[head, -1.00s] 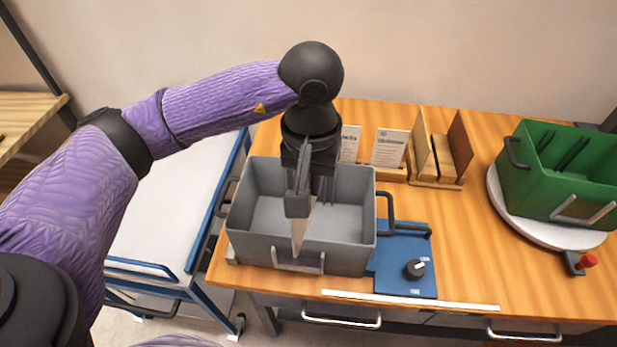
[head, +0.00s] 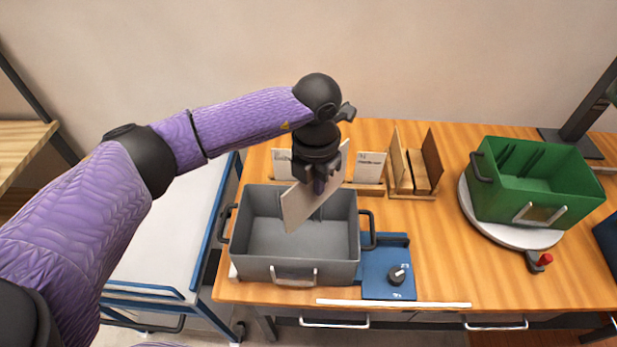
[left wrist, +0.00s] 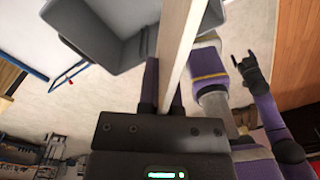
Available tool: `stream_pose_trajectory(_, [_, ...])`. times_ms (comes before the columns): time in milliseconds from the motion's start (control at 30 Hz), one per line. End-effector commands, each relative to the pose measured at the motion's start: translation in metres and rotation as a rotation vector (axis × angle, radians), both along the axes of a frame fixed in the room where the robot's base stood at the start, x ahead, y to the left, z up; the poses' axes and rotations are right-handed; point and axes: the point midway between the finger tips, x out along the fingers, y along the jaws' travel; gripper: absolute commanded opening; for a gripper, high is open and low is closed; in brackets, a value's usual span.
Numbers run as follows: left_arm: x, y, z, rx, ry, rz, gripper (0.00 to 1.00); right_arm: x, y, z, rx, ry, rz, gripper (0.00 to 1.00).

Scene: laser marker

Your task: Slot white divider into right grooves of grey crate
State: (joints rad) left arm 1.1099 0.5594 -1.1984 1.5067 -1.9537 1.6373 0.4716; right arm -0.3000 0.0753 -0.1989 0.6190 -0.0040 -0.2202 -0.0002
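The grey crate (head: 340,268) stands open on the table. Slim vertical ribs show on its back inner wall, partly covered by the divider. My left gripper (head: 318,186) is shut on the thin white divider (head: 302,207) and holds it over the crate, tilted and turned at an angle to the walls. The divider's lower edge looks clear of the crate floor; whether it touches any groove cannot be told. In the left wrist view the divider (left wrist: 180,50) is edge-on between the fingers, beside the crate (left wrist: 145,40). My right gripper (left wrist: 242,68) shows small there, apparently open and empty.
A blue fixture with a dial (head: 397,274) adjoins the crate's right side. Card holders (head: 370,187) and a wooden rack (head: 420,192) stand behind. A green crate (head: 545,200) sits on a white turntable (head: 490,232). A white strip (head: 395,303) lies along the front edge.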

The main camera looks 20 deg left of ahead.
Motion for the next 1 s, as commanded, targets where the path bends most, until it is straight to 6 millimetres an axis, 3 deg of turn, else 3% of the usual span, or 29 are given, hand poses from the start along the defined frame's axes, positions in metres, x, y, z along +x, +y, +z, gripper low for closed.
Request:
stream_pose_trajectory(33, [0.002,-0.001,0.007,0.004,0.001,0.132,0.0,0.001,0.0,0.011,0.001,-0.002,-0.001,0.9])
stream_pose_trajectory(133, [0.007,-0.001,0.007,0.013,0.0,0.401,0.0,0.001,0.001,0.019,0.002,-0.003,-0.002,0.9])
stream_pose_trajectory(300, [0.011,-0.001,0.005,0.022,-0.001,0.642,0.0,0.001,0.0,0.023,0.002,-0.004,-0.003,0.9])
stream_pose_trajectory(1000, [0.011,-0.001,-0.052,0.022,0.0,0.667,0.0,-0.001,-0.01,-0.023,-0.017,0.004,0.009,0.9])
